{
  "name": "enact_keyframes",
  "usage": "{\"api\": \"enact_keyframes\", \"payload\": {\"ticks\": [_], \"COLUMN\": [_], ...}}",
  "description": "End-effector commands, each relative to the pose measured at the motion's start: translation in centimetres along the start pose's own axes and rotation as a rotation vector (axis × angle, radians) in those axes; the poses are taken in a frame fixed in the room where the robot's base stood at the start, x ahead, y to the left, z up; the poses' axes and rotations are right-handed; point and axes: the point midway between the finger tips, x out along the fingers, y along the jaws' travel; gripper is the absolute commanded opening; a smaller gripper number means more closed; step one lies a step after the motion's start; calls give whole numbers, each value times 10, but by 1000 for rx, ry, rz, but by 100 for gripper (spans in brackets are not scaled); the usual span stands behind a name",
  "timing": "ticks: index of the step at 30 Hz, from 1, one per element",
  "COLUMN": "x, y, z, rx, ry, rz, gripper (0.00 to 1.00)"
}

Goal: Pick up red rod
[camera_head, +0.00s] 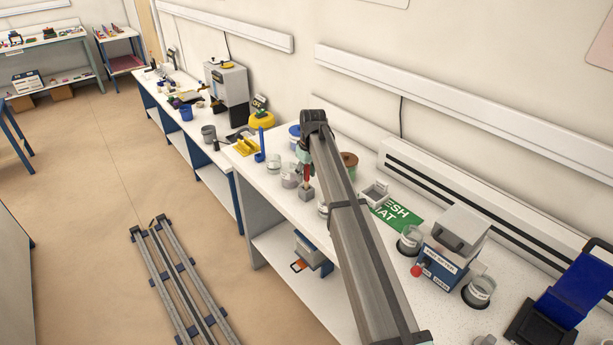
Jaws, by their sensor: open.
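A small red upright piece, which looks like the red rod (307,170), shows just left of my arm, above a small grey block (306,193) on the white bench. My arm reaches over the bench from the lower right, and its far end bends down there. My gripper (304,162) is small and partly hidden at that end, close to the red piece. It is open. Whether its fingers are around the rod or beside it, I cannot tell.
Glass jars (289,178), a yellow holder (246,146) and a blue upright piece (260,145) stand left of the gripper. A brown round container (349,160), a grey tray (374,194) and a green mat (397,214) lie right of my arm.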

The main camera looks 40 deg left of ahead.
Motion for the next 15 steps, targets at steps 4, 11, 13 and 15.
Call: {"api": "enact_keyframes", "payload": {"ticks": [4,11,13,15], "x": [3,3,3,3], "y": [0,0,0,0], "z": [0,0,0,0], "rx": [0,0,0,0], "ry": [1,1,1,0], "rz": [1,0,0,0], "gripper": [46,3,0,0]}}
